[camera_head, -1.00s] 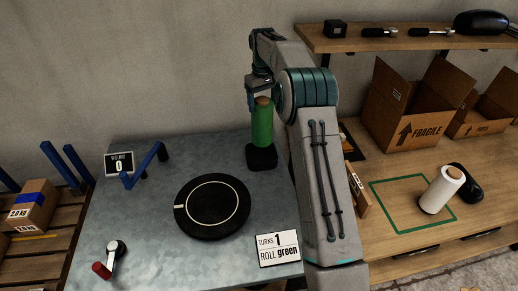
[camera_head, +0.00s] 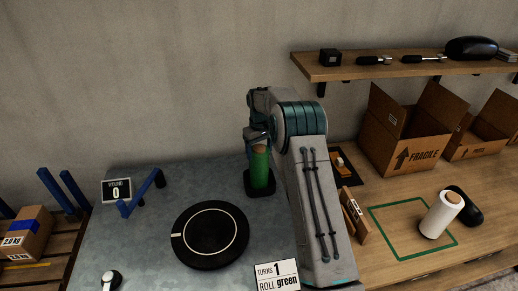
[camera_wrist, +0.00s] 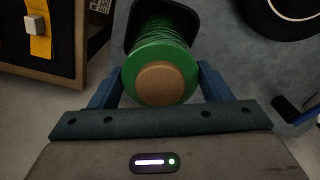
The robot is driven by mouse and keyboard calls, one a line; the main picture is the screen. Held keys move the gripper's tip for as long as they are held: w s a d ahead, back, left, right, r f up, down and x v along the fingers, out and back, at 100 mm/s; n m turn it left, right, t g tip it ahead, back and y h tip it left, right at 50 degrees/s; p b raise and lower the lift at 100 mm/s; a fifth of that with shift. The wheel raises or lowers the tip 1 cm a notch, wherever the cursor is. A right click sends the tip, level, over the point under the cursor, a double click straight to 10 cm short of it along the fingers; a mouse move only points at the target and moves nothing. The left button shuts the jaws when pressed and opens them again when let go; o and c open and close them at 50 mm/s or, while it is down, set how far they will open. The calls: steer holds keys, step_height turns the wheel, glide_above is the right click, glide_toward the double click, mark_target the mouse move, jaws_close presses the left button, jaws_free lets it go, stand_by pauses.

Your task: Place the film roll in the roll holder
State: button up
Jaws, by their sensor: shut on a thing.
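The green film roll (camera_head: 261,172) stands upright, its brown core end facing up. Its lower end is at a black square holder (camera_head: 259,189) on the grey table; whether it is fully seated is hidden. My gripper (camera_head: 257,141) is around the roll's upper part from above. In the wrist view, the blue fingers of my gripper (camera_wrist: 158,84) close on both sides of the green film roll (camera_wrist: 175,56). The black holder (camera_wrist: 131,17) shows behind its far end.
A black turntable (camera_head: 210,248) lies left of the holder, with a sign (camera_head: 277,275) reading "TURNS 1 ROLL green" in front. A blue bracket (camera_head: 143,193) stands at the back left. A white roll (camera_head: 440,215) and cardboard boxes (camera_head: 405,135) are on the right-hand bench.

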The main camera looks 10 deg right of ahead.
steer(key=shift+r, duration=0.15)
steer(key=shift+f, duration=0.2)
steer(key=o, duration=1.7)
steer(key=shift+r, duration=0.1)
